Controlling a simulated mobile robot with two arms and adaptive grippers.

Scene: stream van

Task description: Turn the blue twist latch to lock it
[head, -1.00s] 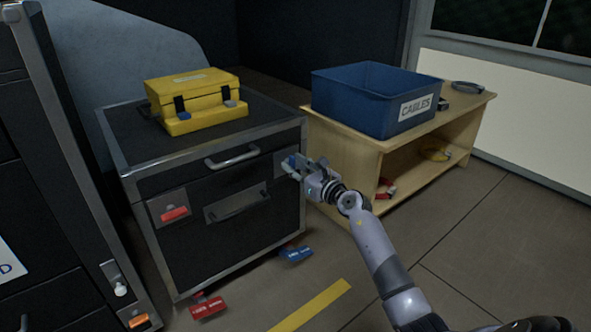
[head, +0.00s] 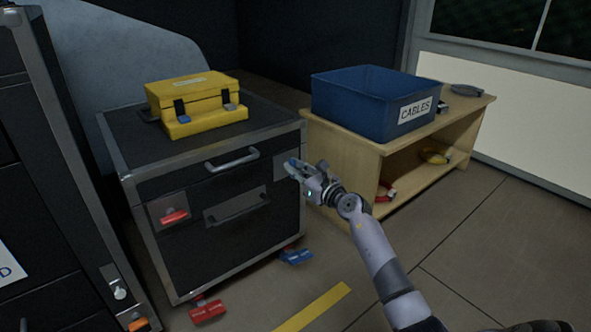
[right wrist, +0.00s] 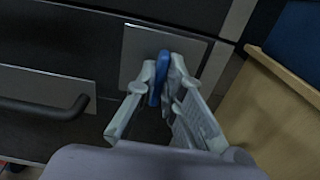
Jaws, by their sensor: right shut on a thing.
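The blue twist latch (right wrist: 158,76) sits on a grey metal plate (right wrist: 140,48) at the upper right of the black case's (head: 232,250) front. In the right wrist view its handle stands close to upright in the picture, between my finger tips. My right gripper (head: 296,168) is shut on the latch; it also shows in the right wrist view (right wrist: 161,84). In the head view the fingers hide most of the latch. My left gripper is not in view.
A red latch (head: 174,216) is on the case's left front, with a bar handle (head: 232,160) above and between. A yellow case (head: 200,105) stands on top. A wooden shelf (head: 345,165) with a blue CABLES bin (head: 350,100) stands close right.

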